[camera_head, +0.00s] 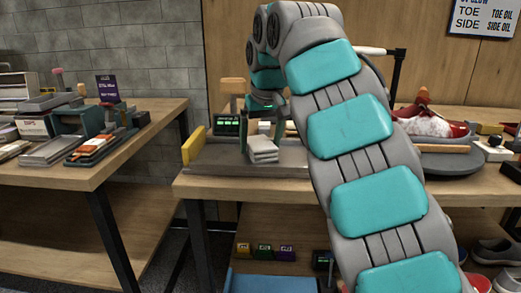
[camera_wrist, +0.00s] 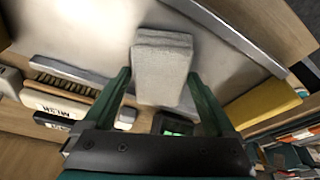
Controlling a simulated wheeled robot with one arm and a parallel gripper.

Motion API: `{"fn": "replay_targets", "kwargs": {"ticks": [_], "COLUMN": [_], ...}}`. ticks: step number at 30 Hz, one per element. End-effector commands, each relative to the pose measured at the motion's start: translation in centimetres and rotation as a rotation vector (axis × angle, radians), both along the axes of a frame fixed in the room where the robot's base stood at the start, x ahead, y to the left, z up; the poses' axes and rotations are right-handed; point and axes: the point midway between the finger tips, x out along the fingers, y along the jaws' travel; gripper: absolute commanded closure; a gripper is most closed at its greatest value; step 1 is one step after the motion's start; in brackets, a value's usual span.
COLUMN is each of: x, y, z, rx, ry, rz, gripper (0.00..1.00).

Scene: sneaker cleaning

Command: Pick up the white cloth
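The white cloth (camera_head: 263,155) is a folded pale grey-white block on a grey tray (camera_head: 215,158) near the front of the middle table. In the wrist view the cloth (camera_wrist: 163,72) lies just ahead of and partly between the fingertips. My gripper (camera_head: 262,128) is above the cloth, pointing down. In the wrist view my gripper (camera_wrist: 157,76) is open, with one dark green finger on each side.
A wooden brush (camera_wrist: 68,80) and a label-marked white block (camera_wrist: 55,105) lie left in the wrist view. A yellow block (camera_wrist: 262,102) is at the right. A red and white sneaker (camera_head: 425,122) stands right of my arm. Another table (camera_head: 75,177) with several items is at the left.

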Motion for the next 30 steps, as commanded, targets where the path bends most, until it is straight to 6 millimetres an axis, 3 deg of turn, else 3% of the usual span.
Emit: {"fn": "replay_targets", "kwargs": {"ticks": [2, 20, 30], "x": [-0.01, -0.03, -0.36], "y": [0.0, -0.01, -0.15], "z": [0.01, 0.02, 0.51], "rx": [0.0, 0.0, 0.0], "ry": [0.0, 0.0, -0.001], "rz": [0.0, 0.0, 0.0], "gripper": [0.19, 0.87, 0.87]}}
